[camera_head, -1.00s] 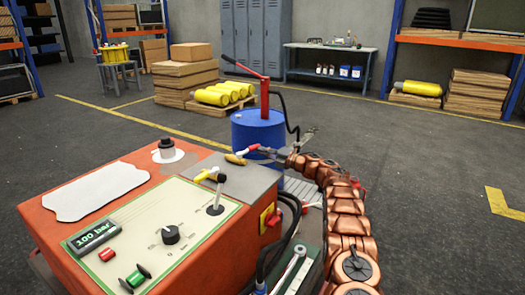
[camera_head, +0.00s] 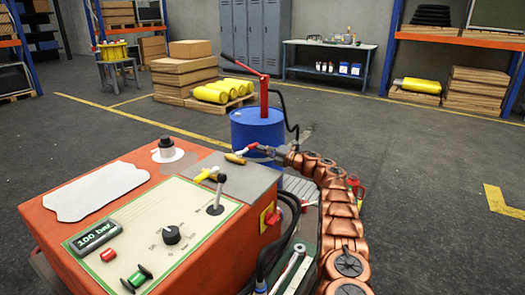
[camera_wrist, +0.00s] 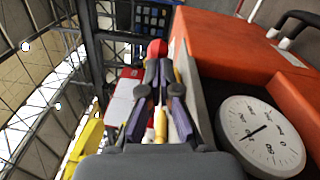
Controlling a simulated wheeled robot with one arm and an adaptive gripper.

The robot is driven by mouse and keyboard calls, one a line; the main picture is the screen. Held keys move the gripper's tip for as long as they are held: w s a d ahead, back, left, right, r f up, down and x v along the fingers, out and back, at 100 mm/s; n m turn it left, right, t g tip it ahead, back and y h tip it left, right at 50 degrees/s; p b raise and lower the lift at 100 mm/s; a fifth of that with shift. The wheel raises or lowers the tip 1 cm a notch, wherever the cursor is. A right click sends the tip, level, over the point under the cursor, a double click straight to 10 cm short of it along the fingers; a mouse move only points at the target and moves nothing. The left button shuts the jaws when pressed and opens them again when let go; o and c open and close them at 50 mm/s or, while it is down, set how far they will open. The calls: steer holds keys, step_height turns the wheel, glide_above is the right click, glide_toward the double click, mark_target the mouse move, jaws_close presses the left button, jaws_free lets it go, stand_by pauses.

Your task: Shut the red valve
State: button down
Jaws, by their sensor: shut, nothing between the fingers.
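The red valve handle (camera_head: 247,149) sits at the back right edge of the orange machine, beside a tan, tapered piece (camera_head: 235,158). My gripper (camera_head: 262,150) is at the end of the copper-coloured arm, just right of the red handle. In the wrist view my gripper's dark fingers (camera_wrist: 160,95) point at a rounded red part (camera_wrist: 157,48), probably the handle. A yellow-tan piece (camera_wrist: 160,124) shows between the finger links. The fingers are shut and hold nothing. I cannot tell whether they touch the handle.
A blue drum (camera_head: 257,133) with a red pump stands behind. A white dial gauge (camera_wrist: 262,138) is right of my gripper. Open floor lies to the right.

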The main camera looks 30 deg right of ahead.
steer(key=shift+s, duration=0.1)
steer(key=v, duration=1.1)
steer(key=shift+s+d, duration=0.25)
steer(key=shift+s, duration=0.1)
steer(key=shift+r, duration=0.1)
stand_by(0.3)
